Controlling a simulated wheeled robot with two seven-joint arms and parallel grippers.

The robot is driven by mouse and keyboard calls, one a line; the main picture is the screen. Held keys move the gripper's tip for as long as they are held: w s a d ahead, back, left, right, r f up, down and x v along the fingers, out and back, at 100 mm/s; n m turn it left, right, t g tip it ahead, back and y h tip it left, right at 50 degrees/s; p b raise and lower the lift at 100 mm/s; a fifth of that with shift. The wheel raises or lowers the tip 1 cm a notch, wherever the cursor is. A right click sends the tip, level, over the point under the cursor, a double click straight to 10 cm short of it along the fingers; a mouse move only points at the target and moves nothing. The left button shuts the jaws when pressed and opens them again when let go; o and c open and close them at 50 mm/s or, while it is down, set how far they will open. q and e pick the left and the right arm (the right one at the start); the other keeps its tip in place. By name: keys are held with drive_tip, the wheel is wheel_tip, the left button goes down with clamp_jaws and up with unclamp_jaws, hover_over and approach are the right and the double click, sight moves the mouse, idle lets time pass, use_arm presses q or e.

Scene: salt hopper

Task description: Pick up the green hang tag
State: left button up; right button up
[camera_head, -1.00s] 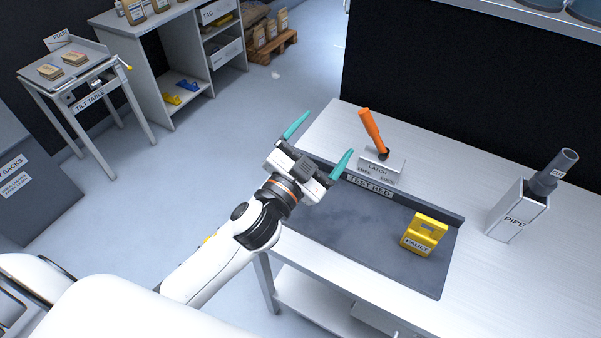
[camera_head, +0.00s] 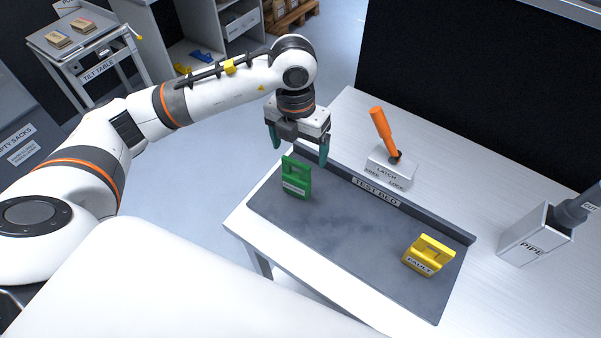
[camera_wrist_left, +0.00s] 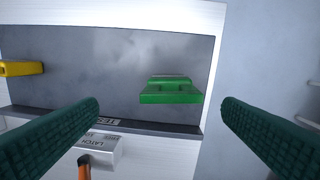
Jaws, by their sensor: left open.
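The green hang tag (camera_head: 296,178) stands on the left end of the dark test bed (camera_head: 345,222). It has a handle-like slot and a white label. My left gripper (camera_head: 299,148) points down above and just behind the tag, apart from it. Its two teal fingers are open and empty. In the left wrist view the green tag (camera_wrist_left: 171,90) lies beyond the fingertips, between the open fingers of my left gripper (camera_wrist_left: 160,112). My right gripper is not in view.
A yellow FAULT tag (camera_head: 428,255) stands at the bed's right end. A latch block with an orange handle (camera_head: 383,130) stands behind the bed's raised back edge. A PIPE holder (camera_head: 537,238) is at the right. The bed's middle is clear.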

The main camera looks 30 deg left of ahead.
use_arm(q)
drive_tip(key=shift+a+f+y, duration=0.1)
drive_tip(key=shift+a+y, duration=0.2)
drive_tip(key=shift+a, duration=0.2)
drive_tip(key=p, duration=0.2)
hover_over(295, 176)
wheel_tip(295, 176, down, 6)
drive_tip(key=shift+r, duration=0.1)
drive_tip(key=shift+f+p, duration=0.65)
wheel_tip(295, 176, down, 4)
drive_tip(key=shift+d+r+p, duration=0.1)
drive_tip(key=shift+r+p, duration=0.1)
drive_tip(key=shift+p, duration=0.6)
drive_tip(key=shift+f, duration=0.4)
drive_tip(key=c, duration=1.1)
